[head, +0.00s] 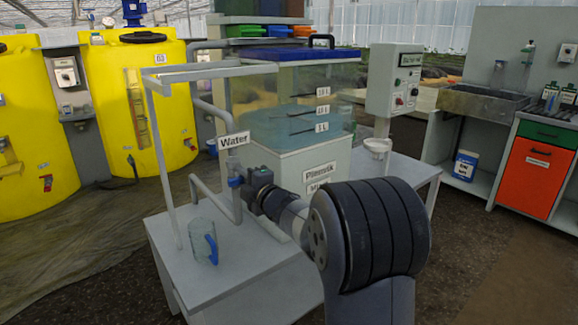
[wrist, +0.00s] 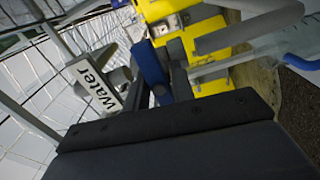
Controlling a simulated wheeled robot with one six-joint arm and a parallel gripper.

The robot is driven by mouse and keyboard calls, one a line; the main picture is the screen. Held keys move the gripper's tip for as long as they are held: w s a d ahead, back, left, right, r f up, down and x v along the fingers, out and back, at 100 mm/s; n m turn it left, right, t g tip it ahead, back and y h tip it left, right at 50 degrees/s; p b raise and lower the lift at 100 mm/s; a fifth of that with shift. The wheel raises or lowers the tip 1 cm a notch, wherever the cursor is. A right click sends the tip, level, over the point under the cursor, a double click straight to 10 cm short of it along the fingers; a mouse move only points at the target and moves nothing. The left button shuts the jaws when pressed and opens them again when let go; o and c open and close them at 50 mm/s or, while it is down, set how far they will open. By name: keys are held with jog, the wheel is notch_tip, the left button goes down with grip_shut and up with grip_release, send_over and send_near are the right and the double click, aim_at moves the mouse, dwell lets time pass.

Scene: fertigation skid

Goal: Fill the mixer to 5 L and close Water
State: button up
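The mixer (head: 290,125) is a clear tank with a blue lid, on a white base. Bluish water stands in its lower part, near the lower marks; the exact level is hard to read. The blue Water valve handle (head: 235,182) sits on the grey pipe below the Water label (head: 234,140). My gripper (head: 246,182) is at this handle. In the wrist view the blue handle (wrist: 151,72) lies between the dark fingers (wrist: 165,80), which appear closed on it. The wrist housing hides part of the fingers.
A clear jug with a blue handle (head: 203,243) stands on the white table (head: 235,270), left of my arm. A grey pipe frame (head: 160,150) rises at the table's left. A control box (head: 395,80) is right of the mixer. Yellow tanks (head: 150,95) stand behind left.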

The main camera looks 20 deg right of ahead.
jog(key=o, duration=0.4)
jog(key=shift+s, duration=0.1)
jog(key=shift+b+v, duration=0.6)
jog(key=shift+v, duration=2.8)
